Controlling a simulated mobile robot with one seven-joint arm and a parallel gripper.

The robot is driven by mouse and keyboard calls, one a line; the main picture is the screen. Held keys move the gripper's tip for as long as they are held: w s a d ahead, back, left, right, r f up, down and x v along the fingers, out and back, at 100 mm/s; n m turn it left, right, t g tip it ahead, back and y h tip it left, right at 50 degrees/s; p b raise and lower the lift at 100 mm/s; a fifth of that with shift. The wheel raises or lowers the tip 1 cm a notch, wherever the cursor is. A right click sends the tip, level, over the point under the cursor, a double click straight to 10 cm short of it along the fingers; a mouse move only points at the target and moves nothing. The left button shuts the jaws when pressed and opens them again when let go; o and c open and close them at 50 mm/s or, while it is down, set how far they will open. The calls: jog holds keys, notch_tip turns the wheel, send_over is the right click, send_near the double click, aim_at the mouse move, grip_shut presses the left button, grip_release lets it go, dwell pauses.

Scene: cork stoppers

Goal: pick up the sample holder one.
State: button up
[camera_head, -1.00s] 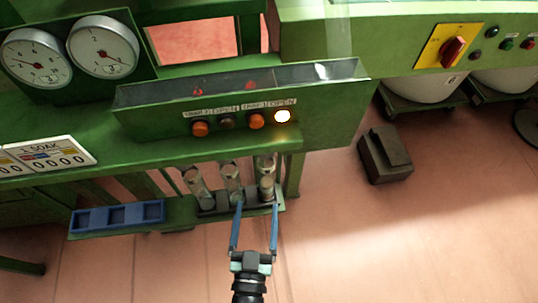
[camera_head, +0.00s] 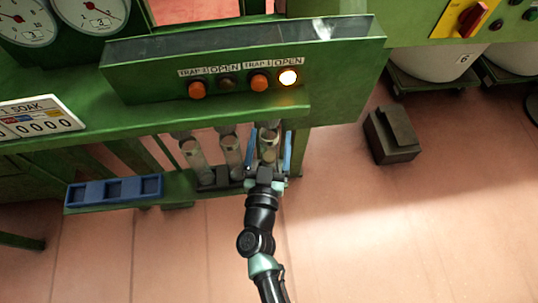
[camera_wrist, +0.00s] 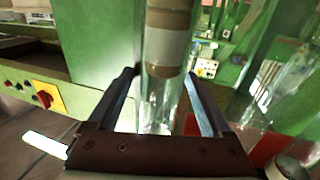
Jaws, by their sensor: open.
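Several clear glass tubes stand in a row on the green ledge under the panel, in the head view. The right-hand tube (camera_head: 268,142) has tan cork-like content and seems to be the sample holder; no number shows on it. My gripper (camera_head: 269,151) is open, with one blue finger on each side of this tube. In the wrist view the same tube (camera_wrist: 168,48), with brown ends and a pale band, stands between the fingers of my gripper (camera_wrist: 160,76). Gaps show beside it, and contact is not clear. The middle tube (camera_head: 231,151) and left tube (camera_head: 194,155) stand to the left.
A blue tray (camera_head: 115,201) with three compartments sits left on the ledge. The green panel (camera_head: 330,62) with orange buttons and one lit lamp (camera_head: 288,76) overhangs the tubes. A dark block (camera_head: 392,137) lies on the floor to the right. The floor in front is clear.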

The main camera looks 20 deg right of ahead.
jog(key=shift+w+d, duration=0.2)
jog(key=shift+w, duration=0.1)
jog(key=shift+c, duration=0.2)
grip_shut()
jog(key=shift+r, duration=0.15)
